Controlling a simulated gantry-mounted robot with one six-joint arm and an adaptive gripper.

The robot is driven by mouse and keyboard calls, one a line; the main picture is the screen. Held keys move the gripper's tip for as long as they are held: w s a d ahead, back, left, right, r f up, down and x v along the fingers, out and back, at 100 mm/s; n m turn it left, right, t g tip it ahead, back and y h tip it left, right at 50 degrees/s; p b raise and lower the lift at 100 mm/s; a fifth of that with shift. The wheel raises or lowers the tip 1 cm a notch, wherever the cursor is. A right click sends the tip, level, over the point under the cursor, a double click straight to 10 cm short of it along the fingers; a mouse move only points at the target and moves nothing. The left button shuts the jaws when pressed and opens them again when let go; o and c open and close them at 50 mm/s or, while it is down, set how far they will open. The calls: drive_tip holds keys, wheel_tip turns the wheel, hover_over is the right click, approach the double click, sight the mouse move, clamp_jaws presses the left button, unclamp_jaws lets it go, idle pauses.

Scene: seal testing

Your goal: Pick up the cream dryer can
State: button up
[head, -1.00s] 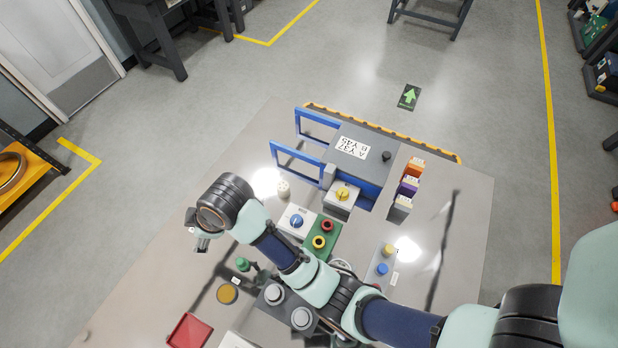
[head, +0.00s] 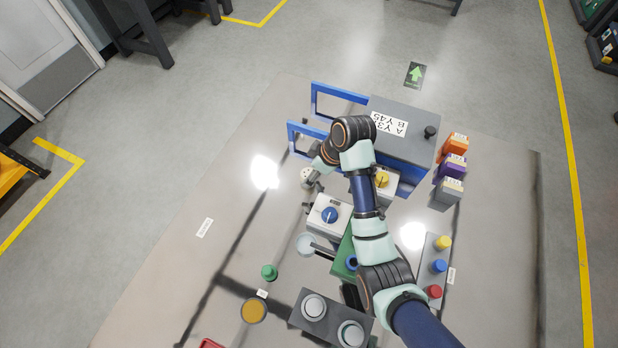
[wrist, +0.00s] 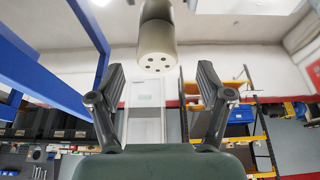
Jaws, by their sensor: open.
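The cream dryer can (head: 306,174) stands on the table left of the blue-knob box, partly covered by my gripper in the head view. In the wrist view the can (wrist: 157,48) is at the top middle, showing its end with several small dark holes. My gripper (head: 315,181) is close to the can on its right side in the head view. Its two fingers are spread wide with nothing between them in the wrist view (wrist: 161,82). The can lies beyond the fingertips, roughly centred between them; I cannot tell the exact gap.
A blue-framed grey test box (head: 412,140) stands behind and right of my gripper. The boxes with the blue knob (head: 329,214) and yellow knob (head: 383,180) are close by. A green knob (head: 269,272) and a gold disc (head: 254,311) lie nearer. The table left of the can is clear.

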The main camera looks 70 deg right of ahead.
sight(308, 173)
drive_tip(key=b+x, duration=0.2)
drive_tip(key=x, duration=0.3)
drive_tip(key=shift+s+d, duration=0.15)
drive_tip(key=shift+s, duration=0.05)
drive_tip(key=shift+r, duration=0.1)
drive_tip(key=c, duration=1.3)
wheel_tip(308, 173, up, 20)
drive_tip(key=p, duration=1.1)
